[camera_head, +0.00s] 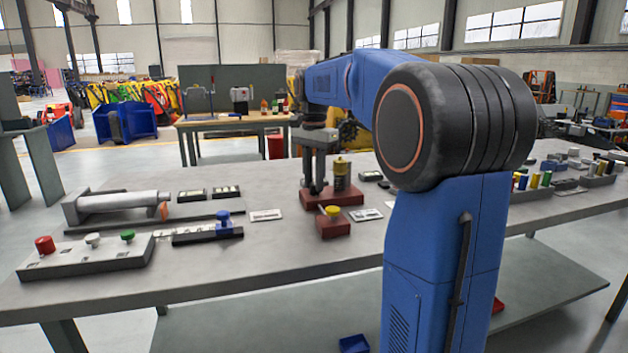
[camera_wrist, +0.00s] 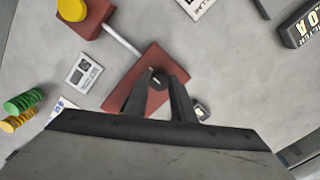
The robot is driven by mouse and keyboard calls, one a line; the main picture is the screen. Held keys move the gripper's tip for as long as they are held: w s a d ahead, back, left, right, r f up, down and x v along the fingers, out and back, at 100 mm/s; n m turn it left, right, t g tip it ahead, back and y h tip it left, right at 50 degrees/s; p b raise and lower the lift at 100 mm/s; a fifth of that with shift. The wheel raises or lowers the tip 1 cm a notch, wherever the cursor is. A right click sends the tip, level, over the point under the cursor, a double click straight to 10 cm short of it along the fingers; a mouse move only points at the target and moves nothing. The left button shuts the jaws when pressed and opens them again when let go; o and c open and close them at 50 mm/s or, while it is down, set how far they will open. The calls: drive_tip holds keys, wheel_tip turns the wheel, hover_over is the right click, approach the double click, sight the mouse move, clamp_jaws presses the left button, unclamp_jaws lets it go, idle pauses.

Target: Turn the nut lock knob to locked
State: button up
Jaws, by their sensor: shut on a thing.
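My gripper (camera_wrist: 158,80) points down over a red base plate (camera_wrist: 138,68), and its fingers are shut on a small dark round knob (camera_wrist: 157,83), which I take for the nut lock knob. The fingers cover much of the knob, and I cannot read its position. In the head view my gripper (camera_head: 317,188) stands over the red base (camera_head: 345,197). A rod (camera_wrist: 122,40) joins the plate to a red block (camera_wrist: 91,22) with a yellow knob (camera_wrist: 72,9) on top.
A gold and dark cylinder (camera_head: 341,175) stands close to the right of my fingers. White cards (camera_head: 266,215) lie on the grey table (camera_head: 290,255). A panel with red, white and green knobs (camera_head: 86,257) stands at the left. Colored cylinders (camera_head: 534,180) stand at the right.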

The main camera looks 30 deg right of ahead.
drive_tip(key=n, duration=0.4)
drive_tip(key=shift+n, duration=0.3)
drive_tip(key=n, duration=0.4)
drive_tip(key=shift+n, duration=0.3)
drive_tip(key=n, duration=0.4)
drive_tip(key=shift+n, duration=0.3)
drive_tip(key=shift+d+n, duration=0.1)
drive_tip(key=shift+n, duration=1.9)
drive_tip(key=o, duration=1.1)
drive_tip(key=shift+c, duration=0.2)
